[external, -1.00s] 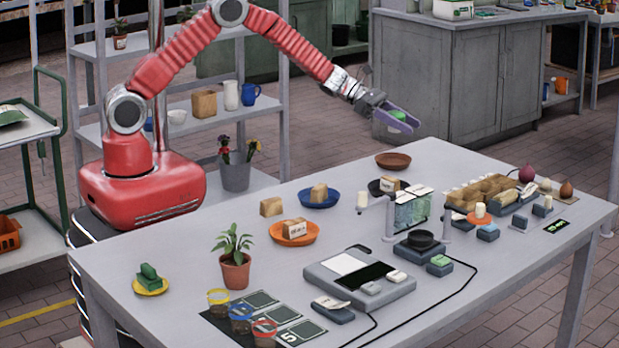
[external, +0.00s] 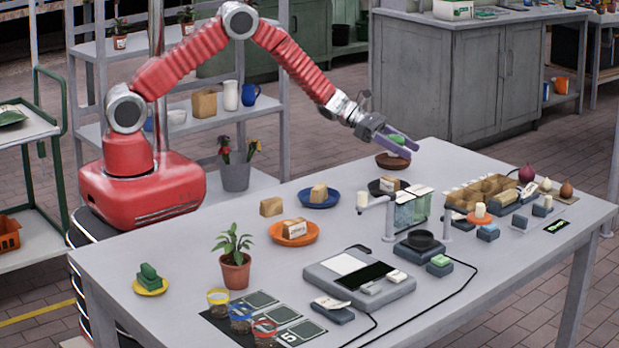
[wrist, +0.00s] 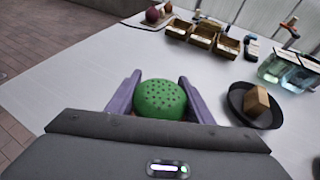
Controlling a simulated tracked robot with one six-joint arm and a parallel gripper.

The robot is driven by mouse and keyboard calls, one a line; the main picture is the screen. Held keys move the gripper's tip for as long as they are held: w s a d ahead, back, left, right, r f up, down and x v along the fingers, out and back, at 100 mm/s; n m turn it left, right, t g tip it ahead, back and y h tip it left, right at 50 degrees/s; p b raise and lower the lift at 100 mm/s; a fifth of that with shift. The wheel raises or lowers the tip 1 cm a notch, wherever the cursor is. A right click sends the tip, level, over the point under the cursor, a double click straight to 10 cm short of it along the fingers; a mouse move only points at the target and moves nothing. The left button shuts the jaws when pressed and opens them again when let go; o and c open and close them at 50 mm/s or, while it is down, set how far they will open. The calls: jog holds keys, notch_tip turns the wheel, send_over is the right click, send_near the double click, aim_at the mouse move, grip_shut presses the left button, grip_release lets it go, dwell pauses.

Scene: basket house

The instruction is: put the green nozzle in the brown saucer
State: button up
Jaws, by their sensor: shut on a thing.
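My gripper (external: 399,141) is shut on the green nozzle (wrist: 160,100), whose round, dotted face shows between the two purple fingers in the wrist view. In the external view the nozzle (external: 397,139) is a small green patch partly hidden by the fingers. The brown saucer (external: 391,163) lies on the table at its far edge, and my gripper is just above it, with the nozzle apart from it. In the wrist view the saucer is almost wholly hidden behind the nozzle and gripper.
A black saucer with a wooden block (external: 390,184) stands just in front of the brown saucer. A glass tank (external: 411,208) and a wooden divided tray (external: 485,190) stand to the right.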

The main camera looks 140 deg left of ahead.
aim_at(396, 155)
jog(key=shift+f, duration=1.4)
jog(key=shift+f, duration=0.25)
jog(key=shift+s+d+f, duration=0.1)
jog(key=shift+f, duration=0.05)
jog(key=o, duration=1)
jog(key=shift+f, duration=0.25)
jog(key=shift+o, duration=0.2)
jog(key=shift+r, duration=0.15)
jog(key=shift+s+r, duration=0.2)
jog(key=v, duration=1.1)
jog(key=shift+s+d+r, duration=0.1)
jog(key=shift+s+r, duration=0.05)
jog(key=shift+r, duration=0.35)
